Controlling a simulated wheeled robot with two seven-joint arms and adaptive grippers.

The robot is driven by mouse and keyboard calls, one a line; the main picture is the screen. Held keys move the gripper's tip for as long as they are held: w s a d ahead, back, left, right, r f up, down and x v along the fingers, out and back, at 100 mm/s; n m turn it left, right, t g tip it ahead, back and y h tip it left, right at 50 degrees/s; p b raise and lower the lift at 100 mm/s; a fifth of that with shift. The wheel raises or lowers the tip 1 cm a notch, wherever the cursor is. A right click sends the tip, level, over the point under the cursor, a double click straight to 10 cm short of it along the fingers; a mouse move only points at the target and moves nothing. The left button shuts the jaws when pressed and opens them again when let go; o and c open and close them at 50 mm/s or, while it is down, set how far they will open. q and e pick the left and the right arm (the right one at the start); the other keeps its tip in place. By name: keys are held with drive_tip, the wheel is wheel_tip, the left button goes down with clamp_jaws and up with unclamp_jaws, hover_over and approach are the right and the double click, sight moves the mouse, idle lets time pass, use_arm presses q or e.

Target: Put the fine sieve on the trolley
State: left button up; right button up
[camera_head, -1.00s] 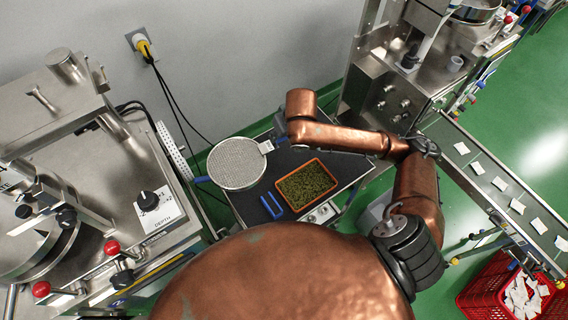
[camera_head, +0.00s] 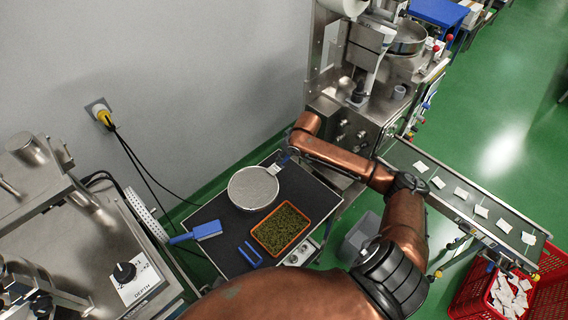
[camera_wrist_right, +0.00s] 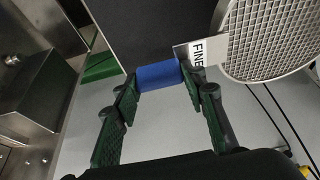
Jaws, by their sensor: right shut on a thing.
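The fine sieve (camera_head: 253,188) is a round pale mesh disc with a metal rim, a blue handle and a white tag. In the head view it is over the back part of the black trolley top (camera_head: 215,255); I cannot tell whether it touches. My right gripper (camera_head: 287,157) is shut on its handle at the trolley's back edge. In the right wrist view, the gripper (camera_wrist_right: 160,85) has the blue handle (camera_wrist_right: 158,76) between its green-padded fingers. The tag reading FINE and part of the sieve's mesh (camera_wrist_right: 268,40) show beyond. My left gripper is not in view.
An orange tray (camera_head: 256,243) of green tea leaves sits just in front of the sieve. A steel machine (camera_head: 345,120) stands right behind the trolley; another machine (camera_head: 75,250) stands left.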

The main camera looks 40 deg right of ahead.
drive_tip(key=w+d+f, duration=0.1)
drive_tip(key=f, duration=0.1)
drive_tip(key=w+f, duration=0.1)
drive_tip(key=w+d+f, duration=0.1)
drive_tip(key=f, duration=0.1)
drive_tip(key=shift+w+d+f, duration=0.2)
drive_tip(key=shift+d+f, duration=0.1)
drive_tip(key=shift+f, duration=1.5)
drive_tip(key=o, duration=1.3)
drive_tip(key=v, duration=1.2)
